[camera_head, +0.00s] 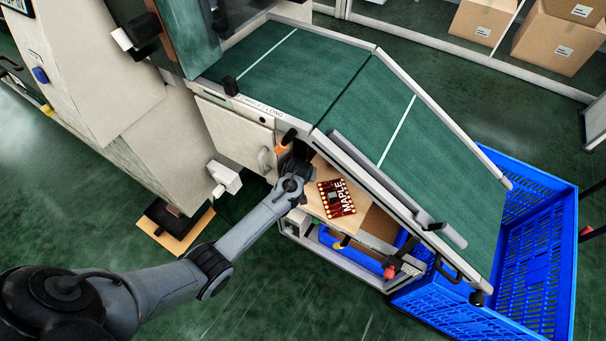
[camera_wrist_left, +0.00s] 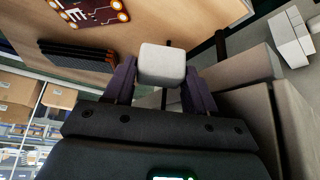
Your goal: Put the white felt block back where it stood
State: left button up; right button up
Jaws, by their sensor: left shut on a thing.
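The white felt block (camera_wrist_left: 161,63) shows in the left wrist view, held between the two dark fingers of my left gripper (camera_wrist_left: 160,88). It sits at the fingertips, in front of a light wooden surface (camera_wrist_left: 205,22), and I cannot tell whether it touches anything. In the head view my left arm reaches to the wooden shelf (camera_head: 373,222) beneath the sloping conveyor. The fingers and the block are hidden there. My right gripper is in neither view.
A dark red board marked MAPLE (camera_head: 336,198) lies on the shelf beside my left wrist. A dark ribbed item (camera_wrist_left: 76,55) is near the block. The green conveyor (camera_head: 368,108) slopes above, towards a blue crate (camera_head: 545,185). A white cabinet (camera_head: 235,128) stands left.

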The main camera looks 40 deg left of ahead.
pick_arm(q)
jog(key=shift+s+d, duration=0.1)
jog(key=shift+s, duration=0.05)
jog(key=shift+p, duration=0.35)
jog(key=shift+f, duration=0.2)
jog(key=shift+f+b, duration=1.6)
jog(key=shift+f, duration=1.25)
jog(key=shift+f+b, duration=0.55)
jog(key=shift+f, duration=0.05)
